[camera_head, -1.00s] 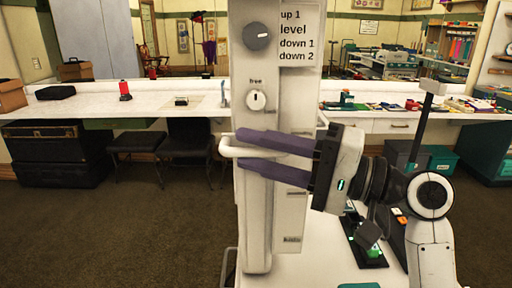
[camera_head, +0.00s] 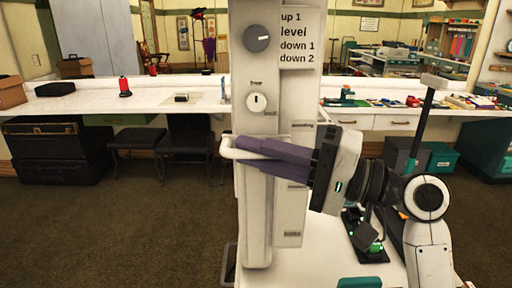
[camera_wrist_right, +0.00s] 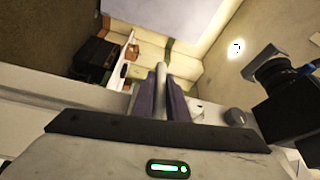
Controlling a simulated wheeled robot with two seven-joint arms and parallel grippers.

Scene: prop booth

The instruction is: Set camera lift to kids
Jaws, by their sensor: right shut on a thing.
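The camera lift is a white upright column (camera_head: 256,195) in the middle of the head view. It bears a grey knob (camera_head: 257,38) beside a label panel (camera_head: 300,40) reading "up 1, level, down 1, down 2". A smaller white dial (camera_head: 257,103) sits below. I see no "kids" mark. My right gripper (camera_head: 255,147) comes from the right, its purple fingers closed on the lift's white handle (camera_head: 227,149). In the right wrist view, the handle (camera_wrist_right: 161,72) shows between the fingers (camera_wrist_right: 164,98). My left gripper is out of view.
A long white counter (camera_head: 70,104) runs along the back wall, with a red spool (camera_head: 124,87) and small items. Black cases (camera_head: 50,150) and a dark chair (camera_head: 188,145) stand under it. A black device (camera_wrist_right: 290,110) shows at the right in the wrist view. Open carpet lies at left.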

